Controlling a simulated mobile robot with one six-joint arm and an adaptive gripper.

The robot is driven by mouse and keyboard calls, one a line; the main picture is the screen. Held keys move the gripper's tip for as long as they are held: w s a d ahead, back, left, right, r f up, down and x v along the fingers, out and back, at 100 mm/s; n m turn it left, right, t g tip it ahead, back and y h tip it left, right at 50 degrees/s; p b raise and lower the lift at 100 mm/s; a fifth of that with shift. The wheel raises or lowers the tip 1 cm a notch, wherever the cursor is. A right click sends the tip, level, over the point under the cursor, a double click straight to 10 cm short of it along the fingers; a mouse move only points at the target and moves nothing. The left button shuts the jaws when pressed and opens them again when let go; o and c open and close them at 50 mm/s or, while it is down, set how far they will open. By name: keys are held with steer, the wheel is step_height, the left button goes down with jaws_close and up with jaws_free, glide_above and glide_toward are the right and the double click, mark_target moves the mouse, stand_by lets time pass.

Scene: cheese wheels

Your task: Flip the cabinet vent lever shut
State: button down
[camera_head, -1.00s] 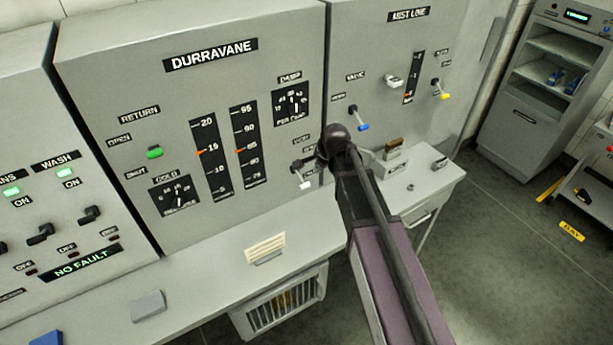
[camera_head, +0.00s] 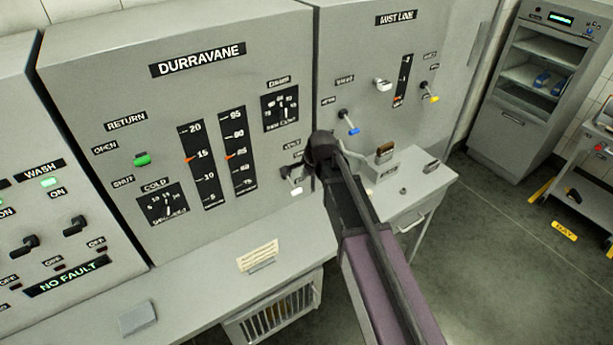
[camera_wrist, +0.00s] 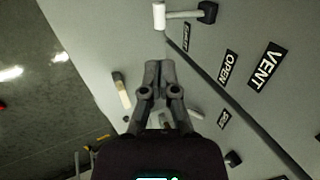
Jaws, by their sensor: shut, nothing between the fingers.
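The vent lever (camera_head: 296,190) has a white tip and a dark pivot. It sits low on the right edge of the DURRAVANE cabinet (camera_head: 100,75), its tip pointing down in the head view. In the wrist view a white-tipped lever (camera_wrist: 160,15) on a black pivot lies at the top, near the OPEN label (camera_wrist: 230,70) and VENT label (camera_wrist: 265,68). My gripper (camera_wrist: 158,68) is shut and empty, its fingertips apart from that lever in the picture. In the head view my gripper (camera_head: 322,150) is dark, just right of the lever, and partly hides the small labels there.
The MIST LINE panel (camera_head: 440,40) is to the right, with blue-tipped (camera_head: 353,131), white (camera_head: 382,85) and yellow-tipped (camera_head: 431,98) levers. A green-tipped RETURN lever (camera_head: 142,160) is at left. A card (camera_head: 258,254) stands on the ledge below.

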mark_target(297, 191)
steer(key=shift+b+x, duration=5.05)
steer(key=shift+x, duration=0.85)
